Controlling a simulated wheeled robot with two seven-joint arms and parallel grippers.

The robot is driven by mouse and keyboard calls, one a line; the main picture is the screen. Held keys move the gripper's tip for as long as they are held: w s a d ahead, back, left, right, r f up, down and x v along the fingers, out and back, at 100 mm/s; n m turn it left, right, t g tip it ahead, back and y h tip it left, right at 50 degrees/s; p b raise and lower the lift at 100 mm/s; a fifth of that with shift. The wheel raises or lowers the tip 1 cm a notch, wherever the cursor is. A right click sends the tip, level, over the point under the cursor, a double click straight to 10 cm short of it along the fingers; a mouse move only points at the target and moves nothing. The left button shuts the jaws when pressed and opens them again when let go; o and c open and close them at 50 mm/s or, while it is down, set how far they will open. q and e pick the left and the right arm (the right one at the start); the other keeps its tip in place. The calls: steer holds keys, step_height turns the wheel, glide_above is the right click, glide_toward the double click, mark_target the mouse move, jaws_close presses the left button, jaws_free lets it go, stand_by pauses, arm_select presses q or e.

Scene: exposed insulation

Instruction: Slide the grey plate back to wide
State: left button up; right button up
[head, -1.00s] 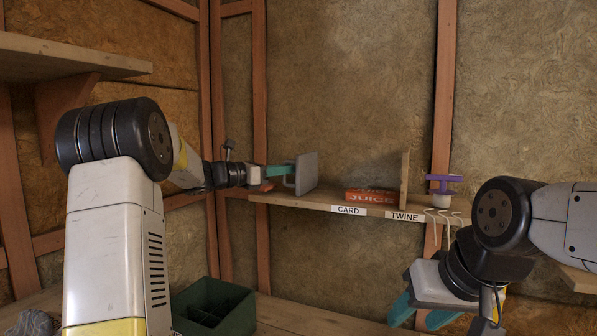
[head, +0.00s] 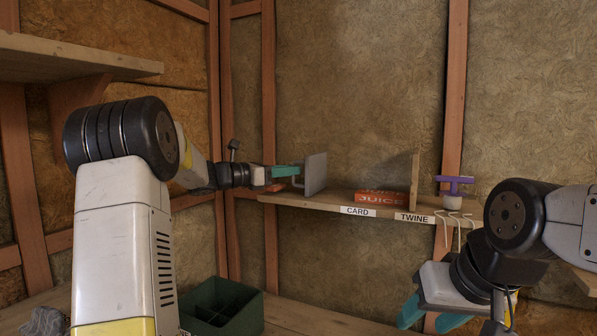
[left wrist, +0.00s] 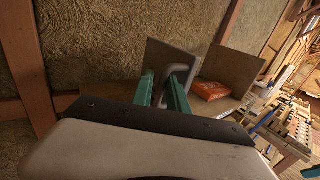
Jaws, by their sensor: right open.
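The grey plate (head: 315,174) stands upright near the left end of the wall shelf, with a loop handle on its left face. It also shows in the left wrist view (left wrist: 160,58), with the handle (left wrist: 181,72) near the fingertips. My left gripper (head: 287,171) is at that handle, its teal fingers reaching in from the left. In the left wrist view the fingers (left wrist: 161,92) stand apart with the handle at their tips; whether they grip it is unclear. My right gripper (head: 428,314) is open and empty, low at the right, apart from the shelf.
The shelf (head: 330,203) carries CARD and TWINE labels on its front edge. An orange JUICE box (head: 381,198) lies between the plate and an upright wooden board (head: 414,180). A purple-topped object (head: 454,188) and hanging twine are further right. A green divided bin (head: 222,308) stands below.

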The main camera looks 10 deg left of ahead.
arm_select(q)
steer(key=v, duration=0.6)
steer(key=shift+s+a, duration=0.25)
steer(key=shift+a, duration=0.1)
steer(key=s+d+f+m+g+y, duration=0.2)
steer(key=s+d+f+m+g, duration=0.25)
steer(key=s, duration=0.55)
steer(key=s+d+f+m+g+y, duration=0.1)
steer(key=s+d+f+m+y, duration=0.2)
steer(key=s+d+m, duration=0.45)
steer(key=s+a+f+m+y, duration=0.3)
steer(key=s+f+m, duration=0.1)
steer(key=s+m, duration=0.3)
steer(key=s+a+f+m+y, duration=0.4)
steer(key=s+m, duration=0.3)
steer(key=s, duration=0.3)
steer(key=shift+s+a+f+t, duration=0.15)
steer(key=shift+a+f+t, duration=0.15)
steer(key=shift+f+t, duration=0.1)
